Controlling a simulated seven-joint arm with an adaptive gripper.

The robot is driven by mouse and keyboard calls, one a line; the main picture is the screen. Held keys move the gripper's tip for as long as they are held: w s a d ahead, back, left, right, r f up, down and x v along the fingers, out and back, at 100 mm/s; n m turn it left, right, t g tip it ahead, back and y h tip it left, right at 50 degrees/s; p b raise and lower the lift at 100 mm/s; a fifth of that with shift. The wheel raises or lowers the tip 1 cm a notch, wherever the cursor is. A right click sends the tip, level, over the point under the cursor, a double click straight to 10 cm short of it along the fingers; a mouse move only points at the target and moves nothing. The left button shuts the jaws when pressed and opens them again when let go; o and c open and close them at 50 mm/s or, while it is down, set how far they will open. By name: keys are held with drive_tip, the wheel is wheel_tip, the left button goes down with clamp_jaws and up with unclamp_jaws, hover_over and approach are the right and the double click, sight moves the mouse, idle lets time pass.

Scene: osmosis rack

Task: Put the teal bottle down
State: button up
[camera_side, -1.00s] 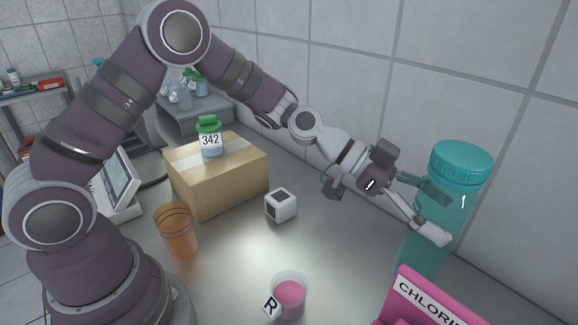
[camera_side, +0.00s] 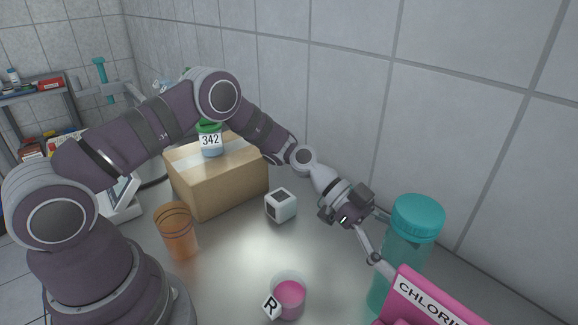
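The teal bottle (camera_side: 405,246) stands roughly upright at the right, with its wide ribbed cap on top. My gripper (camera_side: 390,245) comes from the left, with its fingers around the bottle's body below the cap. It is shut on the bottle. The far finger is partly hidden by the bottle, and the near fingertip is hard to make out near the pink box. The pink box hides the bottle's base, so I cannot tell whether it touches the table.
The pink box labelled "CHLORI" (camera_side: 440,300) is close in front of the bottle. A cup of pink liquid (camera_side: 289,296), a white cube (camera_side: 281,206), an orange cup (camera_side: 177,232) and a cardboard box (camera_side: 218,180) bearing a green-capped bottle (camera_side: 210,140) stand left. A tiled wall is behind.

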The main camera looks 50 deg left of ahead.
drive_tip(key=o, duration=0.4)
drive_tip(key=v, duration=1.2)
drive_tip(key=s+a+r+n+t+y, duration=0.2)
drive_tip(key=s+a+r+n+y, duration=0.1)
drive_tip(key=s+n+y, duration=0.3)
drive_tip(key=s+a+r+n+t+y, duration=0.1)
drive_tip(key=s+a+r+n+y, duration=0.3)
drive_tip(key=s+n+y, duration=0.3)
drive_tip(key=s+a+n, duration=0.1)
drive_tip(key=n, duration=0.2)
drive_tip(key=shift+t, duration=0.4)
drive_tip(key=shift+w, duration=0.1)
